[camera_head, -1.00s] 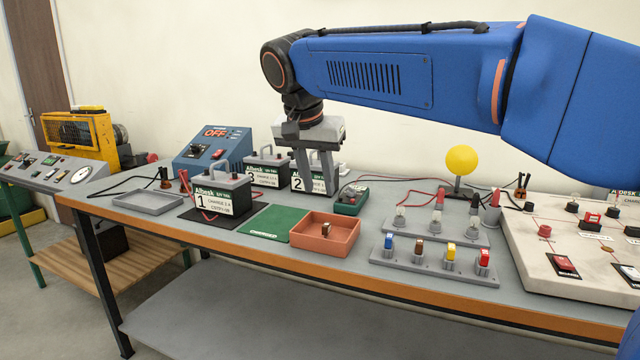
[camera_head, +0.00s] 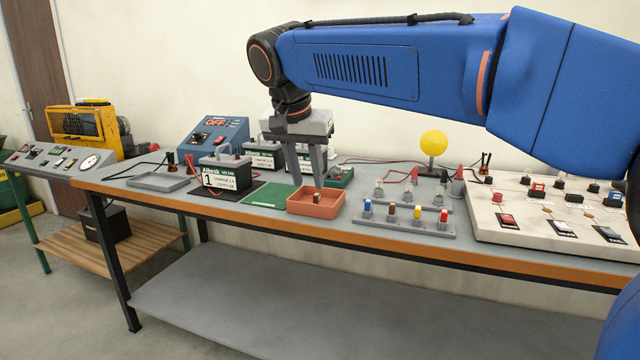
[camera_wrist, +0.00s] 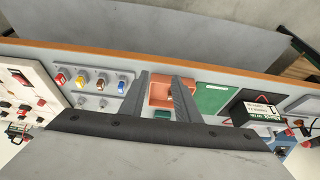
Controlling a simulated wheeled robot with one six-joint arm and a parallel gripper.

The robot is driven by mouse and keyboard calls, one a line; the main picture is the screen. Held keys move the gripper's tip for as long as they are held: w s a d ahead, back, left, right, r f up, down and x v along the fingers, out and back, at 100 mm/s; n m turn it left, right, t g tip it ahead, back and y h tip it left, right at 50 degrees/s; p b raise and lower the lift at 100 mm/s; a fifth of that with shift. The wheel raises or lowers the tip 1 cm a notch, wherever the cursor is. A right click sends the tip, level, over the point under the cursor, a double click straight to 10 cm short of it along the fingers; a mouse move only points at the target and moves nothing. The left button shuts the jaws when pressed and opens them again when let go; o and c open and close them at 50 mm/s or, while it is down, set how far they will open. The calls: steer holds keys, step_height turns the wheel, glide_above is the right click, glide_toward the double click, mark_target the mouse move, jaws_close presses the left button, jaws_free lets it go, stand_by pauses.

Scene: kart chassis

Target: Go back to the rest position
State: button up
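My gripper (camera_head: 308,183) hangs from the blue arm, pointing down, over the back part of the orange tray (camera_head: 303,208). Its fingers are apart with nothing between them. In the wrist view my gripper (camera_wrist: 160,80) also shows its two fingers spread, with the orange tray (camera_wrist: 158,98) beyond them. A small brown-and-metal part (camera_head: 316,198) lies in the tray, apart from the fingers as far as I can tell.
Battery 1 (camera_head: 222,174) stands left of the green mat (camera_head: 262,194); further batteries behind are partly hidden by my gripper.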

steer(key=s+d+f+n, duration=0.1)
steer(key=s+d+f, duration=0.2)
steer(key=d, duration=0.4)
steer(key=s+d+f+y, duration=0.1)
steer(key=s+d+f, duration=0.15)
steer(key=d, duration=0.35)
steer(key=s+d+f+n, duration=0.1)
steer(key=s+d+f, duration=0.1)
steer(key=s+d, duration=0.35)
steer(key=s+d+f+n, duration=0.1)
steer(key=s+d+f, duration=0.5)
steer(key=s+f, duration=0.2)
steer(key=s+d+f+n, duration=0.1)
steer(key=s+d+f, duration=0.6)
steer(key=f, duration=0.3)
steer(key=shift+s+f+y, duration=0.25)
steer(key=shift+s+y, duration=0.05)
steer(key=shift+s, duration=0.2)
